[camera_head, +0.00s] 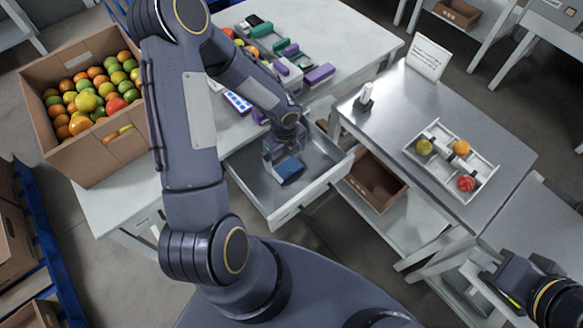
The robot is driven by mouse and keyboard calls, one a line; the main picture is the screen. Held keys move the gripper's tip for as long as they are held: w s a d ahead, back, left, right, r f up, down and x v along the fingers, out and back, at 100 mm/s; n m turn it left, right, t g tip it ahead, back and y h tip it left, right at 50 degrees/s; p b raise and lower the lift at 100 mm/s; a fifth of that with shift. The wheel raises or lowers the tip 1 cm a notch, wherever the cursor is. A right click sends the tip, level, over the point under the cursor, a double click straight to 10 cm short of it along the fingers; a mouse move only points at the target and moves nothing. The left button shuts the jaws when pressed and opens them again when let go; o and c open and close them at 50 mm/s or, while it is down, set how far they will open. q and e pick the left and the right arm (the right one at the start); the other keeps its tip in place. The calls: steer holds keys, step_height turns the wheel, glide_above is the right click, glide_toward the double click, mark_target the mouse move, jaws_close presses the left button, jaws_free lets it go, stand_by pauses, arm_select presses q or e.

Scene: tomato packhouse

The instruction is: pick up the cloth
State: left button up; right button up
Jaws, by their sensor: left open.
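A small dark blue folded cloth (289,170) lies in the open drawer (242,187) of the white table. My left gripper (284,160) points down into the drawer, directly over the cloth, with its jaws open. The gripper partly hides the cloth, and I cannot tell whether the fingers touch it. My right gripper (482,287) is at the lower right, away from the drawer, beside the steel table. Its fingertips are too unclear to show how far apart they are.
A cardboard box (122,149) of tomatoes stands on the left of the white table (347,35). Several coloured items lie at its back. A steel table (455,93) to the right holds a divided white tray (427,170) with three tomatoes, a sign (427,57) and a small device (364,98).

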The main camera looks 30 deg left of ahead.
mark_target(285, 165)
arm_select(q)
steer(key=f, duration=0.6)
steer(key=shift+w+a, duration=0.15)
steer(key=shift+a, duration=0.1)
steer(key=c, duration=0.8)
steer(key=shift+r, duration=0.1)
steer(key=shift+r, duration=0.6)
steer(key=s+r, duration=0.1)
steer(key=r, duration=0.1)
steer(key=s+r, duration=0.1)
steer(key=r, duration=0.1)
steer(key=s+r, duration=0.2)
steer(key=r, duration=0.1)
steer(key=shift+s+d, duration=0.1)
steer(key=shift+d, duration=0.15)
steer(key=s+d+r, duration=0.1)
steer(key=s+r, duration=0.3)
steer(key=s, duration=0.5)
steer(key=shift+s+d+r, duration=0.25)
steer(key=shift+s+r, duration=0.1)
